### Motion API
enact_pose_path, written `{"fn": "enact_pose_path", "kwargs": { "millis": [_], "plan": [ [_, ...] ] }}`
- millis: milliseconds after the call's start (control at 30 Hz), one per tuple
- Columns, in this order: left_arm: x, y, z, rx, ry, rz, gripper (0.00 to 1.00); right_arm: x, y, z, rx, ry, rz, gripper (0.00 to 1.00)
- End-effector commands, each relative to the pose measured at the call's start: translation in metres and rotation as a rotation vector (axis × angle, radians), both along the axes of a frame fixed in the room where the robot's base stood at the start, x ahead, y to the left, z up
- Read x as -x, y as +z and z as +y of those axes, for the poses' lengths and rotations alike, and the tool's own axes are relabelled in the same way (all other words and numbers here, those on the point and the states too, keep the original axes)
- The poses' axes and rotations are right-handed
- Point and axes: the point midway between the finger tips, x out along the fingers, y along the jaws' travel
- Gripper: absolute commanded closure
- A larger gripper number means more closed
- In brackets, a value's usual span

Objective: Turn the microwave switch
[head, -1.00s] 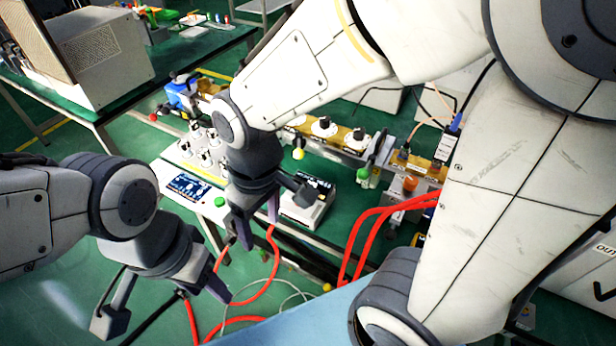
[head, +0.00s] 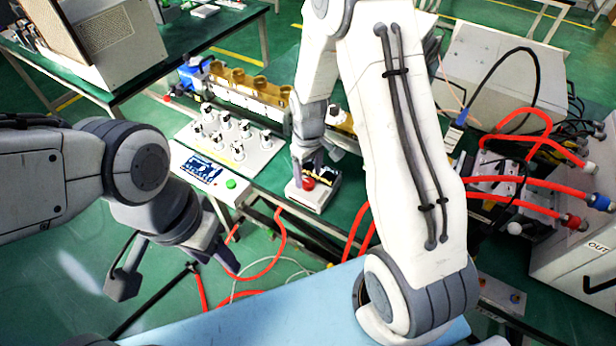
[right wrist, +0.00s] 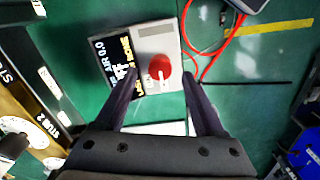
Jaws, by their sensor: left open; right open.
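A red round knob (head: 307,183) sits on top of a small white box (head: 318,196) near the middle of the head view. My right gripper (head: 308,166) is open right above the knob, coming down from above. In the right wrist view the red knob (right wrist: 161,66), with a white mark, shows between and slightly beyond the two open fingers (right wrist: 160,76). The box (right wrist: 152,40) also carries a dark display with text there. I cannot tell whether the fingers touch the knob. My left gripper (head: 178,270) is open and empty at the lower left.
A white panel with several knobs (head: 232,140) and a blue-screened board with a green button (head: 205,176) stand left of the box. Red hoses (head: 530,205) run at the right by a large white cabinet (head: 580,250). A blue surface (head: 245,318) lies in front.

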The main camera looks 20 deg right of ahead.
Motion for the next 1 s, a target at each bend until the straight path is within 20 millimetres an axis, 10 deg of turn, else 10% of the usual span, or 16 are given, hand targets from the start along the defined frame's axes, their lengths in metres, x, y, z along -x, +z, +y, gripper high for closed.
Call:
{"fn": "enact_pose_path", "kwargs": {
  "millis": [500, 700, 1000],
  "plan": [
    [0.000, 0.002, 0.000, 0.000, 0.000, 0.000, 0.50, 0.000, -0.025, 0.000, 0.000, 0.000, -0.001, 0.29],
    [0.000, 0.002, 0.000, 0.000, 0.000, 0.000, 0.50, 0.000, -0.024, 0.000, 0.000, 0.000, -0.001, 0.98],
    [0.000, 0.003, 0.000, 0.000, 0.000, 0.000, 0.50, 0.000, -0.024, 0.000, 0.000, -0.021, 0.000, 1.00]
  ]
}}
